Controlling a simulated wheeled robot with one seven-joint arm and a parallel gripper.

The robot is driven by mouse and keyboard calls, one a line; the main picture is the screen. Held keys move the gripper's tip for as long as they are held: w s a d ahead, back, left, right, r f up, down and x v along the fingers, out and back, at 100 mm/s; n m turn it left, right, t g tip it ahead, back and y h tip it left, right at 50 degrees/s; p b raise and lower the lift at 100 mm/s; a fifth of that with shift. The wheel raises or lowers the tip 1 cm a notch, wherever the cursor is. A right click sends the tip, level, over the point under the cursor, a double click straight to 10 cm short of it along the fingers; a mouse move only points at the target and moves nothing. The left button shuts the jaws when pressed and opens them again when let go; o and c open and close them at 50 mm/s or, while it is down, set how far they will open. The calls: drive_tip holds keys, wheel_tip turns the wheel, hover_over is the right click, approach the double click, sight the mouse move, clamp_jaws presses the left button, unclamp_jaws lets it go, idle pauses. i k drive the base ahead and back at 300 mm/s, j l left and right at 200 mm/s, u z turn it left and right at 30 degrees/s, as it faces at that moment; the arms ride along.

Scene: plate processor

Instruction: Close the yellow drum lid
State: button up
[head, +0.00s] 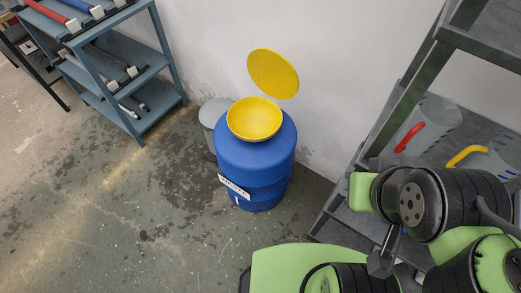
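A blue drum (257,160) stands upright on the floor near the wall, with a yellow funnel bowl (254,120) on its top. The round yellow lid (273,74) is raised, tilted up behind the bowl toward the wall, so the bowl is uncovered. My green and black arm is at the lower right, apart from the drum and lid. A dark grey part at the arm's end, which may be my gripper (382,262), shows there. Its fingers cannot be made out clearly.
A grey bin (215,115) stands behind the drum's left side. A blue-grey shelf (125,75) with tools is at the upper left. A dark rack (400,100) holding pitchers (430,120) is at the right, close to my arm. The floor left of the drum is clear.

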sight(269, 69)
drive_tip(key=j, duration=0.35)
drive_tip(key=j+z, duration=0.2)
drive_tip(key=j, duration=1)
drive_tip(key=j+z, duration=0.2)
drive_tip(key=j, duration=1)
drive_tip(key=i+j, duration=0.2)
drive_tip(key=i+j+z, duration=0.15)
drive_tip(key=j, duration=0.3)
drive_tip(key=i+j, duration=0.25)
drive_tip(key=i+j+z, duration=0.1)
drive_tip(key=j, duration=0.35)
drive_tip(key=i+j+z, duration=0.1)
drive_tip(key=i, duration=0.25)
drive_tip(key=i+j, duration=0.1)
drive_tip(key=i, duration=0.2)
drive_tip(key=z, duration=0.05)
